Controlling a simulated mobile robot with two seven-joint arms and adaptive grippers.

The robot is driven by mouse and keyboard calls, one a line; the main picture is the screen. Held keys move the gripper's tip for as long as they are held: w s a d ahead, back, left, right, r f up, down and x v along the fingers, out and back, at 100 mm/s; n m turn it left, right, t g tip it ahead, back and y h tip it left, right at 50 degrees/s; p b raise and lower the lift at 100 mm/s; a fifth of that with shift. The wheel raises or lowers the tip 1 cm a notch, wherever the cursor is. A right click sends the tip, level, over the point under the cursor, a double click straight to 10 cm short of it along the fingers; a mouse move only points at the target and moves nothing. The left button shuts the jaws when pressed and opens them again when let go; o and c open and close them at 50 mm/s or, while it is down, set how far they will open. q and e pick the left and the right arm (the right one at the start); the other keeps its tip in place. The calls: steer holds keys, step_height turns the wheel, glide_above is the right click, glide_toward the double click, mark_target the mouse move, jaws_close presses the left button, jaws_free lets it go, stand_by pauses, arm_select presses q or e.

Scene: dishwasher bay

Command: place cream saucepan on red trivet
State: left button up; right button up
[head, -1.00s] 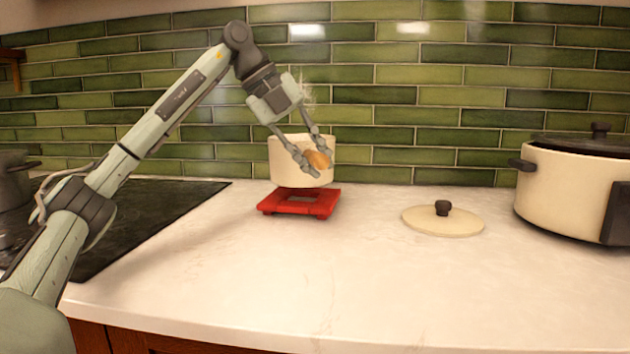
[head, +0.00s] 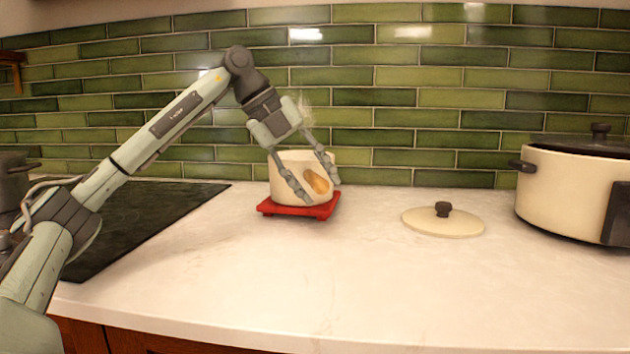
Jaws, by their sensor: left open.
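The cream saucepan (head: 289,185) sits on the red trivet (head: 283,209) on the counter near the tiled wall. Its wooden handle (head: 318,181) points toward the camera. My left gripper (head: 322,192) is open, its fingers spread on either side of the handle, in front of the pan. The pan hides most of the trivet; its front edge and corners show. Faint steam rises above the pan behind the gripper. My right gripper is not in view.
A cream lid (head: 443,221) with a black knob lies flat on the counter to the right. A large cream cooker (head: 572,190) stands at the far right. A black hob (head: 150,215) is at the left. The front counter is clear.

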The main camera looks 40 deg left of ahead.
arm_select(q)
steer(key=shift+s+a+r, duration=0.1)
steer(key=shift+r, duration=0.2)
steer(key=p+v, duration=0.2)
steer(key=v, duration=0.9)
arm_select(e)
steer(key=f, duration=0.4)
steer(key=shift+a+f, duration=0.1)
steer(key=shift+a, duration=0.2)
arm_select(q)
steer(key=shift+s+a, duration=0.1)
steer(key=shift+s, duration=0.05)
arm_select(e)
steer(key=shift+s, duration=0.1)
